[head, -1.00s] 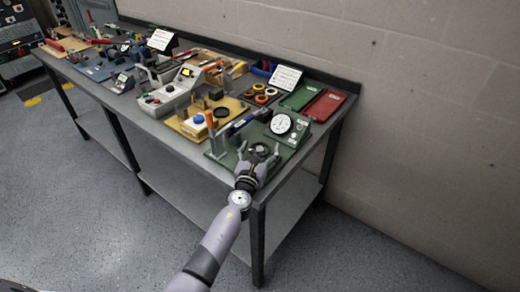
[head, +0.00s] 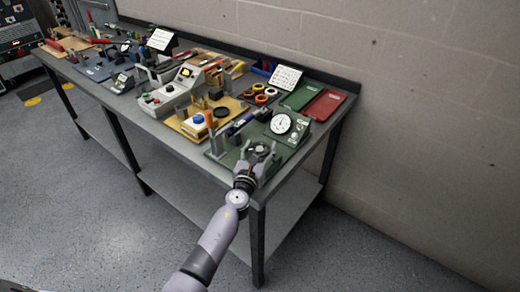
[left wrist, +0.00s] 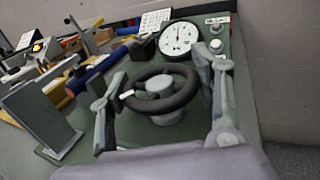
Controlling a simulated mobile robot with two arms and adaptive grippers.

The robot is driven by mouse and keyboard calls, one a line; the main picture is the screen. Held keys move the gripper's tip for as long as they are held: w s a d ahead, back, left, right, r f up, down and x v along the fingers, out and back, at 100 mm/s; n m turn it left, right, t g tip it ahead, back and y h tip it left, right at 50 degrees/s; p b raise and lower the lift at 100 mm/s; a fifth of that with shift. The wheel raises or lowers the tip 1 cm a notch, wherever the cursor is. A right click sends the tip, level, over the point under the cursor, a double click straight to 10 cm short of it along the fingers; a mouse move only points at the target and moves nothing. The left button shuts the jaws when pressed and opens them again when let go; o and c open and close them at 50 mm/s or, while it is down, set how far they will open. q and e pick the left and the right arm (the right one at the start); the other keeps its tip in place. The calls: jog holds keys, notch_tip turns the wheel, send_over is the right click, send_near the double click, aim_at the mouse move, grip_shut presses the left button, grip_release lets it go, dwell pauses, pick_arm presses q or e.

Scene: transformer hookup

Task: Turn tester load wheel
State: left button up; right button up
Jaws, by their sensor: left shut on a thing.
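The load wheel is a dark ring with a grey hub on the green tester (head: 290,138). It shows small in the head view (head: 261,149) and large in the left wrist view (left wrist: 184,97), with a white mark on the left of its rim. In the head view the left gripper (head: 258,155) sits over the tester's front. The tester's white dial (left wrist: 179,38) stands behind the wheel. My right gripper is not in view.
A grey upright plate (left wrist: 38,112) stands left of the wheel, with a blue-handled tool (left wrist: 100,65) behind it. A yellow board (head: 188,127), red case (head: 324,104) and green case (head: 298,96) crowd the bench. The wall is close behind.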

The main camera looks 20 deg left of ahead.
pick_arm(q)
jog(key=shift+f+m+h+b, duration=0.1)
jog(key=shift+m+h+b, duration=0.5)
jog(key=shift+h, duration=0.5)
jog(key=shift+a+m+h, duration=0.1)
jog(key=shift+m+h, duration=0.3)
jog(key=shift+f+m+g+h+b, duration=0.1)
jog(key=shift+m+g+h+b, duration=0.3)
jog(key=shift+m+h+b, duration=0.7)
jog(key=m+g+h+b, duration=0.1)
jog(key=h+b, duration=0.2)
jog(key=b, duration=0.1)
jog(key=m+g+h+b, duration=0.1)
jog(key=m+h+b, duration=0.1)
jog(key=b, duration=0.3)
jog(key=shift+f+g+h, duration=0.1)
jog(key=shift+g+h, duration=0.2)
jog(key=shift+h, duration=0.1)
jog(key=shift+r+m+g+h+b, duration=0.25)
jog(key=shift+m+g+h+b, duration=0.2)
jog(key=shift+b, duration=0.55)
jog(key=o, duration=1.2)
jog(key=shift+d, duration=0.2)
jog(key=shift+s+a, duration=0.1)
